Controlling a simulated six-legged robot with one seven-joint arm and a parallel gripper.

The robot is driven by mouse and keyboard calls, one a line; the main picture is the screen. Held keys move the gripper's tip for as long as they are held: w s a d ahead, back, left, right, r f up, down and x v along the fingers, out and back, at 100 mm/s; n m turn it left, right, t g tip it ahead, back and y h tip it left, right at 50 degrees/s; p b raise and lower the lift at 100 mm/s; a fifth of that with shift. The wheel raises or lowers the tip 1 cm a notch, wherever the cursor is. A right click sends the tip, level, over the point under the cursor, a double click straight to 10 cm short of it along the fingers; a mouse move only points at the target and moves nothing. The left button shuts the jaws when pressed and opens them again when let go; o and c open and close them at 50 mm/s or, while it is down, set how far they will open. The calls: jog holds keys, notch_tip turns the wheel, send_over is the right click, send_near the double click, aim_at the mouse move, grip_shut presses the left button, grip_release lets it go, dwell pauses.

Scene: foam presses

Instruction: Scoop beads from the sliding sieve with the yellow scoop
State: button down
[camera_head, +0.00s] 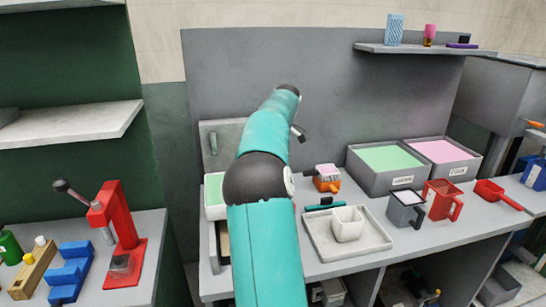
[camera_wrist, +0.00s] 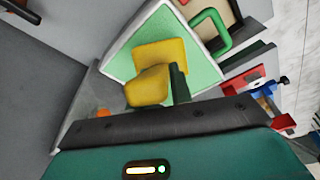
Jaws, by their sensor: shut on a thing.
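The yellow scoop (camera_wrist: 158,72) is in my gripper (camera_wrist: 178,84), in the middle of the wrist view. A dark finger shows at the scoop's side; the other finger is hidden. The scoop is over the pale green beads of the white-rimmed sieve (camera_wrist: 111,52); I cannot tell whether it touches them. A green handle (camera_wrist: 212,30) shows at the sieve's side. In the head view, part of the sieve (camera_head: 207,212) shows left of my teal arm. My arm hides the gripper and scoop there.
Two grey bins, one with green beads (camera_head: 392,157) and one with pink (camera_head: 443,150), stand to the right. A white tray (camera_head: 318,232) holds a white cup (camera_head: 347,224). A grey jug (camera_head: 404,210) and red jug (camera_head: 440,200) stand nearby. A red press (camera_head: 117,225) is left.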

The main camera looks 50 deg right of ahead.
jog(key=shift+x, duration=2.15)
jog(key=f+t, duration=0.2)
jog(key=w+f+t+y, duration=0.1)
jog(key=shift+a, duration=0.25)
jog(key=f+t, duration=0.1)
jog(key=w+f+t+y, duration=0.1)
jog(key=shift+w+a+t, duration=0.15)
jog(key=shift+a+t, duration=0.15)
jog(key=shift+t, duration=0.1)
jog(key=shift+w+a+f+t, duration=0.1)
jog(key=shift+w+a+t, duration=0.1)
jog(key=shift+w, duration=0.4)
jog(key=shift+w+a+f+t, duration=0.1)
jog(key=shift+w+a+t, duration=0.1)
jog(key=shift+w, duration=0.35)
jog(key=shift+s+d+r+t+y, duration=0.2)
jog(key=shift+s+r+t+y, duration=0.15)
jog(key=shift+s+t, duration=0.15)
jog(key=shift+s+d+r+t+y, duration=0.25)
jog(key=shift+s+t+y, duration=0.15)
jog(key=shift+t, duration=1)
jog(key=shift+s+d+r, duration=0.1)
jog(key=shift+s+r, duration=0.25)
jog(key=shift+r, duration=0.65)
jog(key=shift+s+d+r, duration=0.15)
jog(key=shift+s+r, duration=0.2)
jog(key=shift+r, duration=0.7)
jog(key=shift+s+d+r, duration=0.1)
jog(key=shift+s+r, duration=0.25)
jog(key=shift+r, duration=0.65)
